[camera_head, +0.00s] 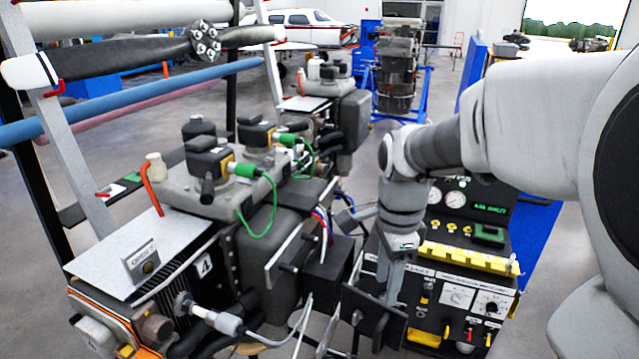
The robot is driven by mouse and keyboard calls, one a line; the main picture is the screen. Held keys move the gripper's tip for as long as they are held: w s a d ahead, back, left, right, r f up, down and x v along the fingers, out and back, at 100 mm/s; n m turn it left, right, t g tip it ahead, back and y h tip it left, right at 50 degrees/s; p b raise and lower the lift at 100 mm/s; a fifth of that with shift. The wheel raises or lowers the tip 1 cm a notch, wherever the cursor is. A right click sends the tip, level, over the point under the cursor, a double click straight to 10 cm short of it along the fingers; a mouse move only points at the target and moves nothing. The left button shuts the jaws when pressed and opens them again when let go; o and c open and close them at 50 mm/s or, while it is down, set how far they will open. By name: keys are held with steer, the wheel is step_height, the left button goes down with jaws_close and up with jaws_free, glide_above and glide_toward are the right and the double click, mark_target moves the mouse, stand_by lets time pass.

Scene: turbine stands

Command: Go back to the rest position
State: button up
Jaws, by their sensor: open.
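My arm reaches in from the right edge and bends downward near the middle of the picture. My gripper (376,312) hangs at its end, pointing down, in front of the test panel (460,300). Its dark jaws are open. I see nothing held between them, though the dark cables and boxes behind make the tips hard to pick out. Whether the gripper touches anything around it I cannot tell.
A grey engine unit (235,195) with green-capped connectors and loose cables stands just left of my gripper. A propeller rack (60,130) is at the left. A blue engine stand (400,80) and a small airplane (305,28) are farther back. Grey floor lies open between.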

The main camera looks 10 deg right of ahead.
steer(key=s+a+r+n+t+b, duration=0.1)
steer(key=s+r+n+t, duration=0.1)
steer(key=s+n, duration=0.4)
steer(key=s+a+r+n+t+b, duration=0.1)
steer(key=s+n, duration=0.4)
steer(key=n, duration=0.7)
steer(key=shift+s+a+r+t, duration=0.4)
steer(key=shift+a+t, duration=0.05)
steer(key=shift+t, duration=0.75)
